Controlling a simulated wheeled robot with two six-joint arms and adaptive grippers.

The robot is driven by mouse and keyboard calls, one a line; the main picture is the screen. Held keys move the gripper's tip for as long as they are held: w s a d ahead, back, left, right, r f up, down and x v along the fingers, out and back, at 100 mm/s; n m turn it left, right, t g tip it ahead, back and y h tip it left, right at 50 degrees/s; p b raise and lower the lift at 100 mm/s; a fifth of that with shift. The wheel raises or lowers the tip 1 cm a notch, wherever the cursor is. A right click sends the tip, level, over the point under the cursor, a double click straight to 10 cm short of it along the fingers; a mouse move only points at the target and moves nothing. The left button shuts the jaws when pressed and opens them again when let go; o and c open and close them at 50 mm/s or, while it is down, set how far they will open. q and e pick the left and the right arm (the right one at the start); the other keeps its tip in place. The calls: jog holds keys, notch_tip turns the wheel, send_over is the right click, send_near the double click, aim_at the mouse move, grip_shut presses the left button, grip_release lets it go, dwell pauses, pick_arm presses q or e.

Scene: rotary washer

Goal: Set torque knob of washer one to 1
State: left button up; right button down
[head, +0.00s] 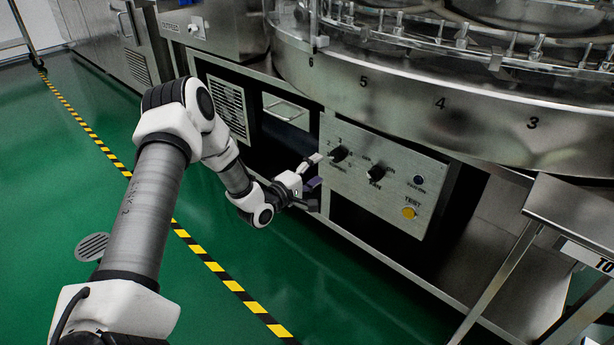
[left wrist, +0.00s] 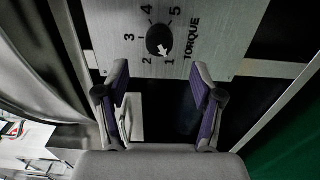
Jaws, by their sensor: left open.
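The black torque knob (head: 338,154) is on the left part of the grey control panel (head: 345,186). In the left wrist view the torque knob (left wrist: 157,38) has numbers 1 to 5 around it and the word TORQUE beside it. Its white arrow is on the lower right side, close to the 1. My left gripper (head: 316,170) is open and empty, just left of the knob in the head view. In the left wrist view its two purple-padded fingers (left wrist: 160,76) stand apart below the knob, not around it. My right gripper is not in view.
The panel also has a second black knob (head: 376,172), a dark blue button (head: 418,180) and a yellow TEST button (head: 409,213). The round steel washer rim (head: 400,95) overhangs above. A metal stand (head: 570,212) is at the right. Green floor is open at the left.

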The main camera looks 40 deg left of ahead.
pick_arm(q)
jog(key=s, duration=0.4)
jog(key=shift+s+a, duration=0.15)
jog(key=shift+s, duration=0.1)
